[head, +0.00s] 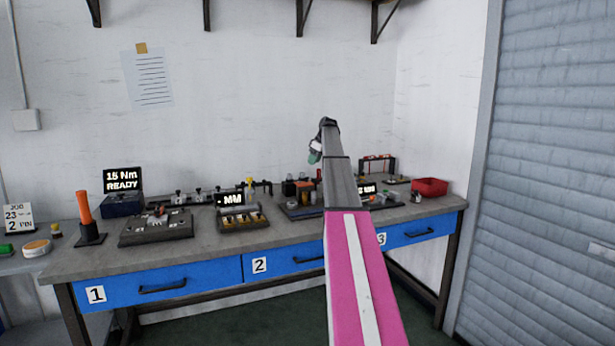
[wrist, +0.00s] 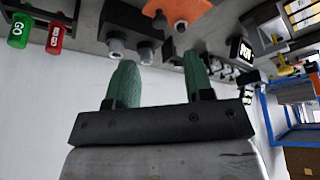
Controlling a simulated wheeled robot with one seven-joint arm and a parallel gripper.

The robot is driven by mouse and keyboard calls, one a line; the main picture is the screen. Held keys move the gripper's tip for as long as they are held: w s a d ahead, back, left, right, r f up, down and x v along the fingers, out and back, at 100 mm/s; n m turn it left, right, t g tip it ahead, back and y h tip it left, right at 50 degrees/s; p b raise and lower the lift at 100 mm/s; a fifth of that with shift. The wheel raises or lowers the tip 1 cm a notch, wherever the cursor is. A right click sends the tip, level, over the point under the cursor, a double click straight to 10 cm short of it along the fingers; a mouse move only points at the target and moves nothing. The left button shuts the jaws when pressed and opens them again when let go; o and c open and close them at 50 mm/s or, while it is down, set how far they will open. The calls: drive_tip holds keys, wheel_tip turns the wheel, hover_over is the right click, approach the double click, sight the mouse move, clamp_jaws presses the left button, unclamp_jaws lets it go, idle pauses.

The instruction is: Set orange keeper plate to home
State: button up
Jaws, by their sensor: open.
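An orange plate (wrist: 190,8), which looks like the keeper plate, is cut off by the top edge of the wrist view. Grey, round knob-like parts show at its lower edge. My gripper (wrist: 160,58) has two green fingers, set apart with nothing between them. The fingers point toward the bench fittings, and the plate lies beyond them, apart from them. In the head view my gripper (head: 315,152) is small and partly hidden by my arm, raised above the back of the bench. I cannot make out the plate for certain there, nor its home.
The workbench (head: 90,262) carries several fixtures, a torque display (head: 122,181), an orange upright handle (head: 84,207) and a red bin (head: 429,186). Air above the bench's left part is clear.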

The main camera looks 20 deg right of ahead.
drive_tip(key=x, duration=0.8)
drive_tip(key=shift+f, duration=0.35)
